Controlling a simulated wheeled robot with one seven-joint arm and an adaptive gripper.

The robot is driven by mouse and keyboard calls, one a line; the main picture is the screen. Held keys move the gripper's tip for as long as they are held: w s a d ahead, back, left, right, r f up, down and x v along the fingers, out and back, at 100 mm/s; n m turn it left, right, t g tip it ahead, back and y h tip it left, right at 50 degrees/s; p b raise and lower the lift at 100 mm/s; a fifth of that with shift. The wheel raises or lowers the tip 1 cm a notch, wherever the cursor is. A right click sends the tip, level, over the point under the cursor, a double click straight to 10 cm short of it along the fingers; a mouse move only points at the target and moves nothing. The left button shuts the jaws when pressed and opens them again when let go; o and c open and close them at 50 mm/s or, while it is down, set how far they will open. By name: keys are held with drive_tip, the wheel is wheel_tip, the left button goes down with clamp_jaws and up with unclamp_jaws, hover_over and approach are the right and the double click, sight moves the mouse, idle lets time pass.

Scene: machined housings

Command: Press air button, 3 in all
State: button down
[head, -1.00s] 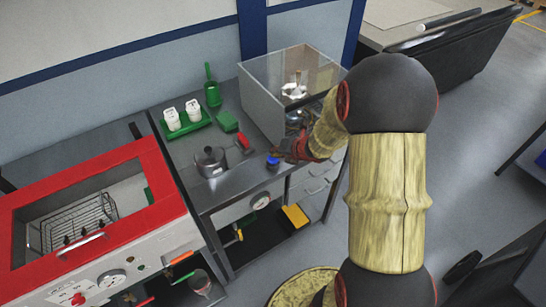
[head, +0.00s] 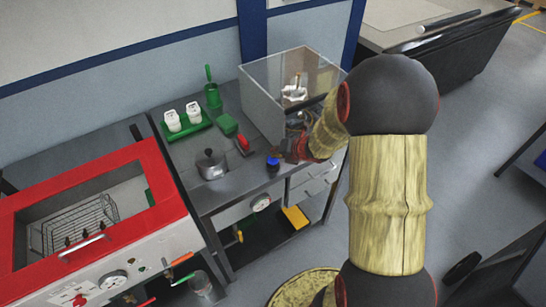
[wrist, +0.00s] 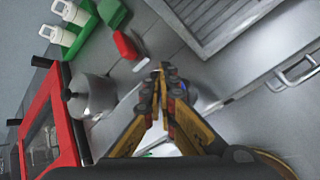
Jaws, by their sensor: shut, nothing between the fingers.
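A small blue-topped dark piece (head: 273,165), possibly the air button, stands near the front edge of the grey bench. In the wrist view only a bit of blue (wrist: 190,92) shows beside and behind the fingers. My gripper (head: 284,154) is just above and right of it in the head view. In the wrist view the fingertips (wrist: 161,72) are together and hold nothing. Whether they touch the blue piece I cannot tell.
A red-handled tool (head: 243,144) and a lidded pot (head: 211,164) are left of my gripper. A green tray (head: 188,127) with two white bottles is behind. A clear-walled box (head: 262,98) stands close behind my wrist. A red-framed unit (head: 172,195) is at left.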

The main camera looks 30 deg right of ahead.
drive_tip(key=shift+r, duration=0.55)
wheel_tip(320, 180, up, 5)
drive_tip(key=p, duration=0.4)
drive_tip(key=shift+p, duration=0.35)
idle(0.4)
